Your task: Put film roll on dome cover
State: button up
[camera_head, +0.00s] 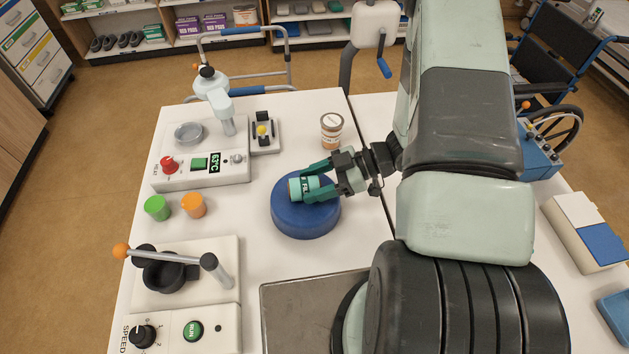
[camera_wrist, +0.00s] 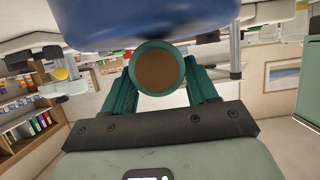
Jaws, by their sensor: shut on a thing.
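The film roll (camera_head: 297,189) is a small teal cylinder with lettering and an orange-brown end. It lies on its side between the teal fingers of my gripper (camera_head: 318,184), which is shut on it. In the wrist view the film roll's round brown end (camera_wrist: 159,70) shows between the fingers (camera_wrist: 158,85). The dome cover appears to be the blue round piece (camera_head: 306,219) directly below the roll; it also fills the top of the wrist view (camera_wrist: 150,18). The roll is at or just over its top; I cannot tell whether they touch.
A white jar with an orange band (camera_head: 331,130) stands just behind my gripper. Green (camera_head: 157,208) and orange (camera_head: 193,205) caps lie left of the blue piece. A heater unit (camera_head: 200,160), a lever device (camera_head: 185,272) and a metal plate (camera_head: 310,310) surround it.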

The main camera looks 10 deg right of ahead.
jog(key=o, duration=1.1)
jog(key=shift+f, duration=0.1)
jog(key=v, duration=1.2)
